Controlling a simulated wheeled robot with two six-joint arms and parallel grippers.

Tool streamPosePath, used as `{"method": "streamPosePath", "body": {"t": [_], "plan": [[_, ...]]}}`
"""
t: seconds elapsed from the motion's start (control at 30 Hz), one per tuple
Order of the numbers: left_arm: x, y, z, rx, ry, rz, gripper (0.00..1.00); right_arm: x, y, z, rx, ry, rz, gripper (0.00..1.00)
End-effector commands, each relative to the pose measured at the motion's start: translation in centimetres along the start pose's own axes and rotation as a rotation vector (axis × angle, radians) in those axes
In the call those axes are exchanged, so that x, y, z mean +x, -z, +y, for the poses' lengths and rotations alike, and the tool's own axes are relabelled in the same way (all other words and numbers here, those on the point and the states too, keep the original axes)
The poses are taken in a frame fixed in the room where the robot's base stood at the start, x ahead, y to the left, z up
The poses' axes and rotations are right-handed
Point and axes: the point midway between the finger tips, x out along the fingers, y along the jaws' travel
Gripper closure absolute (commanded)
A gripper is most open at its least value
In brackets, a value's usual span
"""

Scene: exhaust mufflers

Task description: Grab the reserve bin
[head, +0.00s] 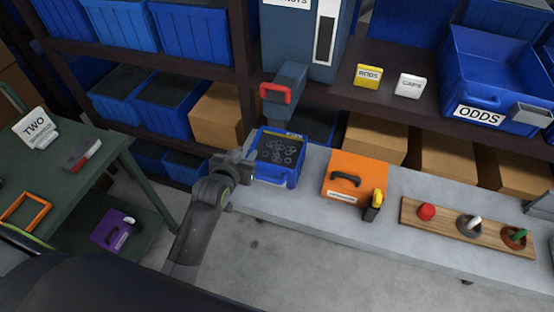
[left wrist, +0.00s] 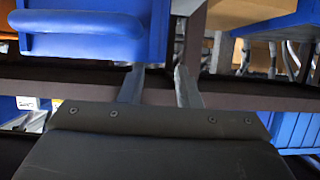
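No label reading "reserve" is legible. A blue bin (head: 277,177) with dark round pieces in it stands at the left end of the grey bench, below a dispenser with a red handle. My left gripper (head: 250,163) is at the left side of this bin. In the left wrist view the two fingers (left wrist: 160,78) are apart, with a gap between them. A blue bin (left wrist: 80,45) fills the upper left of that view, its right edge near the gap. I cannot tell whether the fingers touch it. My right gripper is not in view.
On the bench (head: 300,208) stand an orange case (head: 352,165), a yellow and black tool (head: 375,205) and a wooden board (head: 450,226) with several parts. Behind are shelves with blue bins, including one marked ODDS (head: 495,75). A green table (head: 70,185) is at left.

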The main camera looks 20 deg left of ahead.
Motion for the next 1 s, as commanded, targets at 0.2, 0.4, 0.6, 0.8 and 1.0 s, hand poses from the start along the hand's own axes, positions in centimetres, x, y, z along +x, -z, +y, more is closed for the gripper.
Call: {"method": "streamPosePath", "body": {"t": [0.2,0.4,0.6,0.8,1.0], "plan": [[0.9,0.1,0.0,0.0,0.0,-0.001,0.7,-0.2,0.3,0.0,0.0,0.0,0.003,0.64],[2.8,0.6,-0.1,0.001,-0.001,-0.001,0.7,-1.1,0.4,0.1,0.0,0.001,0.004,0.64],[5.0,0.5,-0.1,0.001,0.0,-0.002,0.7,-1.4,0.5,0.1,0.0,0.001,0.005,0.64],[5.9,0.4,-0.1,0.001,0.0,0.0,0.7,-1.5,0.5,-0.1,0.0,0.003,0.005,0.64],[5.9,0.4,-0.1,0.001,0.0,-0.001,0.7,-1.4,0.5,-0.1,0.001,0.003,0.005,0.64]]}}
